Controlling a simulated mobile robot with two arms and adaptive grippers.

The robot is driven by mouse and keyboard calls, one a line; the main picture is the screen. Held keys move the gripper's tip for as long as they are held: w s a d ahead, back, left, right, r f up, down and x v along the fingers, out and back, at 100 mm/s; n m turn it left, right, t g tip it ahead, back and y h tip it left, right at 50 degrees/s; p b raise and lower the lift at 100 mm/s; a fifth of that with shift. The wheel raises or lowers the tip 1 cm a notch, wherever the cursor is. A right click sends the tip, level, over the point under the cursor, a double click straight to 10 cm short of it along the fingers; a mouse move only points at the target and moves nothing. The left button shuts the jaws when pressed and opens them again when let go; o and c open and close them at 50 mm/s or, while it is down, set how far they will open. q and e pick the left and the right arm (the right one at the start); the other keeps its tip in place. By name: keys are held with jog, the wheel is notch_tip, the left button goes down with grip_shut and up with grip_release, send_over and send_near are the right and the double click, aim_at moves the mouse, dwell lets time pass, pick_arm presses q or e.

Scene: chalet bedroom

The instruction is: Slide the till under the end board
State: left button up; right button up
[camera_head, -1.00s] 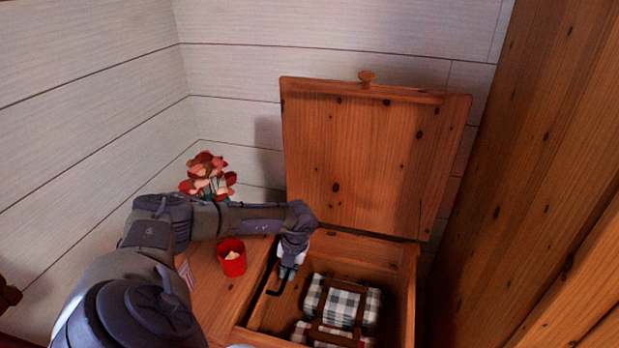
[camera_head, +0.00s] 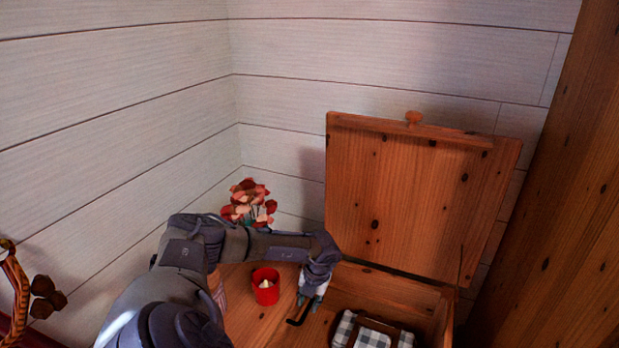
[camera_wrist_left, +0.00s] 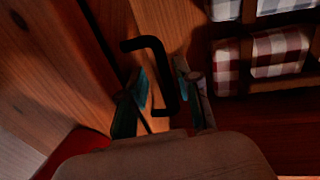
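A black bent handle (camera_wrist_left: 165,80) runs between the two fingers of my left gripper (camera_wrist_left: 162,78) in the left wrist view. The end board (camera_head: 240,318) seems to be the wooden surface at the left, under the red cup. My right gripper is out of view.
A red cup (camera_head: 266,292) stands on the end board close left of the gripper, with flowers (camera_head: 249,203) behind. The chest lid (camera_head: 420,190) stands open against the wall. Checked cloths (camera_head: 370,336) lie inside the chest. A wooden wall (camera_head: 540,220) rises at the right.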

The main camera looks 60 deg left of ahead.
pick_arm(q)
jog(key=shift+s+a, duration=0.1)
notch_tip(320, 180, up, 12)
jog(key=w+d, duration=0.1)
jog(key=d, duration=0.1)
jog(key=shift+w, duration=0.2)
jog(key=shift+d+f, duration=0.1)
jog(key=shift+f, duration=0.05)
dwell(0.5)
